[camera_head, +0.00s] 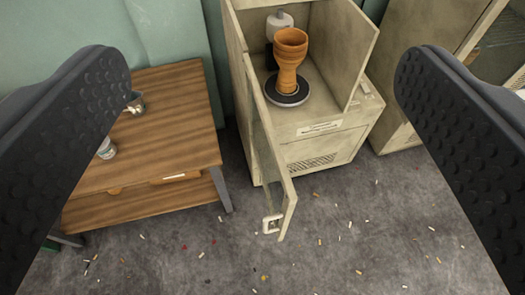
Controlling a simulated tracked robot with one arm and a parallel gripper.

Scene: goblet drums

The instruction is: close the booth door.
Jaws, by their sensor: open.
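The booth (318,149) is a beige cabinet in the upper middle of the view. Its door (268,150), a pale frame with a glass pane, stands open and swings out toward me from the booth's left side. A latch or handle (271,224) sits at the door's lower free end. An orange-brown goblet drum (289,58) stands upright on a dark round plate inside the booth. My gripper (265,75) is wide open and empty, with one black padded finger at each side of the view. The fingers appear apart from the door.
A wooden table (165,110) with a lower shelf stands left of the door, holding small containers. Another beige cabinet (425,45) stands at the right. Small bits litter the grey floor (340,245), which is otherwise clear in front. A grey-white bottle-like object (279,20) is behind the drum.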

